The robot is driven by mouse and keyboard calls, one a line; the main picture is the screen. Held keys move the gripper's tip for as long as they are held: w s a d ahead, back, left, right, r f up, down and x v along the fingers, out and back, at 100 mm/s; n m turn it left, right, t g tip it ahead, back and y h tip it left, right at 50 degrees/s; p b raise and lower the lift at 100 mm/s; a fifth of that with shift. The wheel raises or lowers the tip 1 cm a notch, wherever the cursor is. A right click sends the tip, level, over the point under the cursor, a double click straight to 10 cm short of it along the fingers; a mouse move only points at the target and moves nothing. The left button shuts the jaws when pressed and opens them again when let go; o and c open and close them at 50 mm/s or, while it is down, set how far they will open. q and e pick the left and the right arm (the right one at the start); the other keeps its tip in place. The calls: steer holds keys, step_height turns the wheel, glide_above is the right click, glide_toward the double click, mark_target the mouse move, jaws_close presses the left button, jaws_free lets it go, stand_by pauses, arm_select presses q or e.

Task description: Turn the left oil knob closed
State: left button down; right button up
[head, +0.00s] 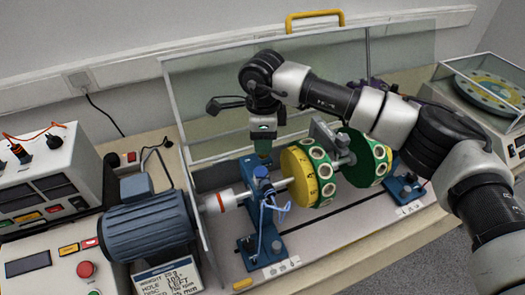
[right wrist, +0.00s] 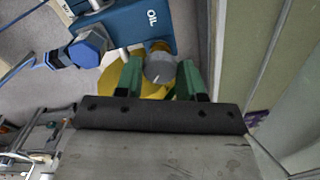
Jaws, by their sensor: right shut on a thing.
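In the right wrist view a grey round knob (right wrist: 160,66) sits between the two green fingers of my right gripper (right wrist: 160,78), beside a blue block marked OIL (right wrist: 140,22). A yellow round part (right wrist: 113,76) shows behind the knob and fingers. In the head view my right gripper (head: 263,150) points down behind the left blue bearing stand (head: 248,248). The knob is hidden there. My right gripper is shut on the knob. How far the knob is turned cannot be told. My left gripper is out of view.
A shaft with yellow-green discs (head: 301,177) lies right of the gripper. A blue motor (head: 148,228) is at left, a control box (head: 50,262) beyond it. A clear panel (head: 205,88) stands behind. A second blue stand (head: 403,190) is at right.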

steer(key=n+b, duration=0.4)
steer(key=shift+w, duration=0.1)
steer(key=n+b, duration=0.1)
steer(key=n, duration=0.1)
steer(key=shift+n+b, duration=0.3)
steer(key=shift+b, duration=0.05)
steer(key=shift+r+n+b, duration=0.15)
steer(key=shift+n+b, duration=0.25)
steer(key=shift+n, duration=0.5)
steer(key=o, duration=0.9)
steer(key=shift+d, duration=0.1)
step_height(320, 180, up, 11)
steer(key=shift+f+b, duration=0.15)
steer(key=shift+b, duration=0.4)
